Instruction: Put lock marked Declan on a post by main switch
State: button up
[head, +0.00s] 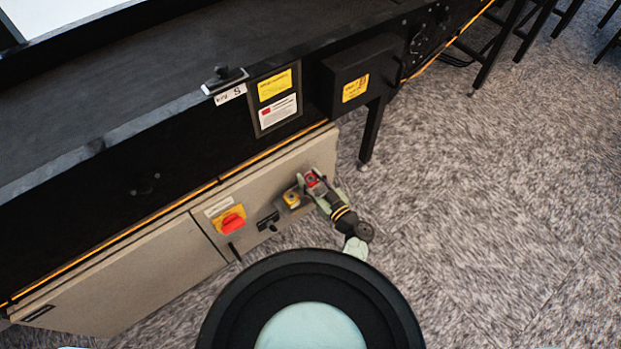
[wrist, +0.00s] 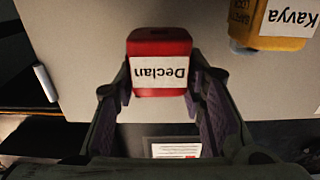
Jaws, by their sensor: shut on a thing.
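My gripper (head: 312,184) is shut on a red lock (head: 310,179), in front of the grey cabinet's right part. In the wrist view the red lock (wrist: 160,48) sits between the two fingers of my gripper (wrist: 160,88). Its white label reads Declan, upside down. The main switch (head: 232,221), a red knob on a yellow plate, is on the cabinet door, left of my gripper. A yellow lock (head: 291,200) is just left of the red one; in the wrist view this yellow lock (wrist: 262,32) is labelled Kavya. Whether the red lock touches a post is hidden.
The grey cabinet (head: 130,275) is under the black sorter frame (head: 150,160). A black fitting (head: 268,221) sits between switch and yellow lock. A black box (head: 360,70) with a yellow label juts out above right. Carpet (head: 480,200) to the right is clear.

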jog(key=shift+f, duration=0.15)
jog(key=shift+f+b, duration=0.4)
jog(key=shift+f, duration=0.8)
jog(key=shift+f+b, duration=0.4)
dwell(0.8)
jog(key=o, duration=1.3)
jog(key=shift+o, duration=0.2)
